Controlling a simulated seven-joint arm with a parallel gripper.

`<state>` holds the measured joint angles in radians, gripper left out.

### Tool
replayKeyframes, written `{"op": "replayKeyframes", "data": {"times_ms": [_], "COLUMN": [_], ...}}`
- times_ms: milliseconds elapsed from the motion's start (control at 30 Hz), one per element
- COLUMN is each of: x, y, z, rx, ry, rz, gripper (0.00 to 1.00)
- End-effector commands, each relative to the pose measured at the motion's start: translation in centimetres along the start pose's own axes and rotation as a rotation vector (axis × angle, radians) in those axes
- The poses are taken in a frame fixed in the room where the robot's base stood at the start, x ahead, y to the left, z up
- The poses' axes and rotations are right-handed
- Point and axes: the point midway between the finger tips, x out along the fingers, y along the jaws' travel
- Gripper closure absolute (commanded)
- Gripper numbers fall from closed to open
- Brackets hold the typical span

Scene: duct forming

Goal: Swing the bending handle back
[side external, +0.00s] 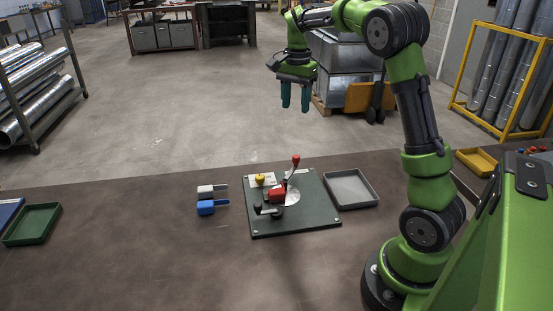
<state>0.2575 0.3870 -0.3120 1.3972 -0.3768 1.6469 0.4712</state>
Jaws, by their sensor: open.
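The bending handle, a metal lever with a red knob (295,158), stands up at a tilt on the dark green base plate (313,214). A red block (277,195), a pale round disc (293,197), a yellow knob (260,179) and a black-knobbed lever (268,210) are also on this plate. My gripper (295,107) hangs well above and behind the plate in the picture, fingers pointing down. Its two teal fingers are apart with nothing between them, and it touches nothing.
A grey tray (351,203) lies just right of the plate. White (206,190) and blue (206,208) handled pieces lie to its left. A green tray (32,238) is at far left, and a yellow tray (478,162) at the right. The front of the table is clear.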

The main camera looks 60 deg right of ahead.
Motion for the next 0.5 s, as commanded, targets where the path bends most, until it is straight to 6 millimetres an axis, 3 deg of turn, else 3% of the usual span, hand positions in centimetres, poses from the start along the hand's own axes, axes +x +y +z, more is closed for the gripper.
{"op": "replayKeyframes", "data": {"times_ms": [267,400,500], "x": [-0.1,1.1,2.8], "y": [0.0,-0.3,-1.9], "z": [0.0,0.1,-0.2], "rx": [0.000,-0.006,-0.029], "ry": [0.000,-0.006,0.010], "rz": [-0.001,0.025,0.064], "gripper": [0.51,0.72,0.88]}}
